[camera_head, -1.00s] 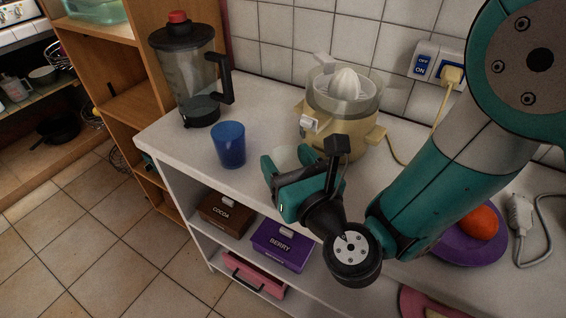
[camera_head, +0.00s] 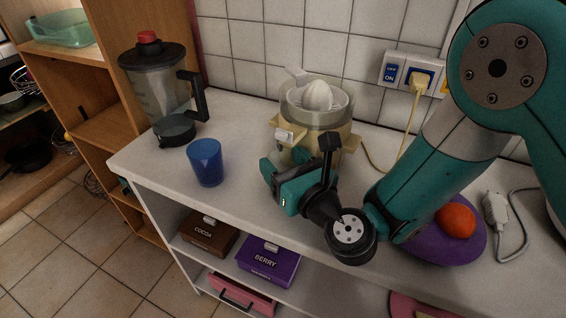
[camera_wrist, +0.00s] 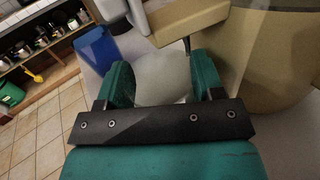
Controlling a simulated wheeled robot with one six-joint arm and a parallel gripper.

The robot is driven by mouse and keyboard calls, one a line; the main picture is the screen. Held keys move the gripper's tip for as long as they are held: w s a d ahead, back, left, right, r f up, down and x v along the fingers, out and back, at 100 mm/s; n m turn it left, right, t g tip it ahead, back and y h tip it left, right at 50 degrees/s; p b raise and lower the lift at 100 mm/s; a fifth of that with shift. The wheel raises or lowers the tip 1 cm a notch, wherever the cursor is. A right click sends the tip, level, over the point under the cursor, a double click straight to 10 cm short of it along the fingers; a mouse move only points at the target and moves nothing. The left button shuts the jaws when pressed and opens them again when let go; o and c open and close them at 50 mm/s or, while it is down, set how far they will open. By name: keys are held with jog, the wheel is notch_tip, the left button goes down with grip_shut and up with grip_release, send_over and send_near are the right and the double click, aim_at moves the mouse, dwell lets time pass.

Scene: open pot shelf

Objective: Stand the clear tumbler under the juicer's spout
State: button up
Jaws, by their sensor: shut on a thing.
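The juicer (camera_head: 312,124) is beige with a clear bowl and a white reamer, standing against the tiled wall. Its small white spout (camera_head: 284,135) sticks out at the front left; the beige body also shows in the wrist view (camera_wrist: 268,50). My gripper (camera_head: 285,167) is low in front of the juicer. In the wrist view my gripper (camera_wrist: 163,80) is shut on the clear tumbler (camera_wrist: 163,76), a pale see-through shape between the teal fingers. The tumbler is just below and beside the spout area; its base is hidden, so I cannot tell whether it touches the counter.
A blue cup (camera_head: 206,162) stands left of my gripper, near the counter's front edge. A blender (camera_head: 160,95) stands behind it. A purple plate (camera_head: 445,247) with an orange (camera_head: 456,220) lies to the right. The yellow cord (camera_head: 405,140) runs from the juicer to the socket.

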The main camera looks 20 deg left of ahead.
jog(key=o, duration=1.2)
jog(key=shift+c, duration=0.2)
jog(key=shift+s+d+f, duration=0.1)
